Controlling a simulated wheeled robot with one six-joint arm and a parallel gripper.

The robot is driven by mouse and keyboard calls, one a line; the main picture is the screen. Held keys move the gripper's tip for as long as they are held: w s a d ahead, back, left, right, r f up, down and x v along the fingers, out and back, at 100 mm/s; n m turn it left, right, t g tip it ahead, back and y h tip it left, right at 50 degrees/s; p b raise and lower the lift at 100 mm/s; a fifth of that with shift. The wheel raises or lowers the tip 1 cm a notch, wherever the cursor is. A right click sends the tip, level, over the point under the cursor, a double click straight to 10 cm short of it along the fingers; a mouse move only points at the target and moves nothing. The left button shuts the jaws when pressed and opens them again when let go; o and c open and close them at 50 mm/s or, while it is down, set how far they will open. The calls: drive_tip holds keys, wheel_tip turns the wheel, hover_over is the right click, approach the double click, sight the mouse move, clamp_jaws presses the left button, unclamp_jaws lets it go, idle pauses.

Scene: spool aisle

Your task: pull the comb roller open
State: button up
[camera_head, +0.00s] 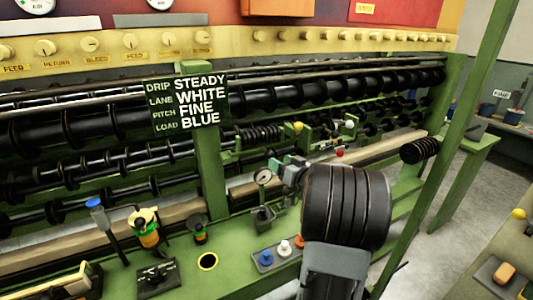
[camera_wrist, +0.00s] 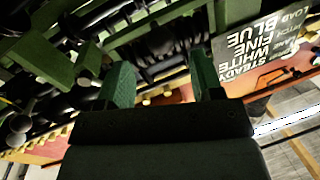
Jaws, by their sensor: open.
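A ridged black roller (camera_head: 258,134), which looks like the comb roller, sits in the green machine frame just right of the sign. A green bracket with a yellow knob (camera_head: 298,127), a white knob (camera_head: 349,124) and a red knob (camera_head: 340,153) stands beside it. My gripper (camera_head: 276,168) is below and in front of this roller, apart from it as far as I can tell. In the wrist view its two green fingers (camera_wrist: 162,75) are spread with nothing between them. Dark rollers and green bars show beyond them; which one is the comb roller there I cannot tell.
A sign (camera_head: 188,105) reads STEADY, WHITE, FINE, BLUE. The green ledge carries a gauge (camera_head: 264,178), blue, white and red buttons (camera_head: 283,249), a yellow-green fitting (camera_head: 147,230) and a blue-topped stick (camera_head: 100,214). A green post (camera_head: 454,130) crosses the right side.

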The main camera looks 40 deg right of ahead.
sight(267, 153)
drive_tip(key=w+p, duration=0.1)
drive_tip(key=w, duration=0.7)
drive_tip(key=shift+a, duration=0.2)
drive_tip(key=shift+c, duration=0.3)
clamp_jaws()
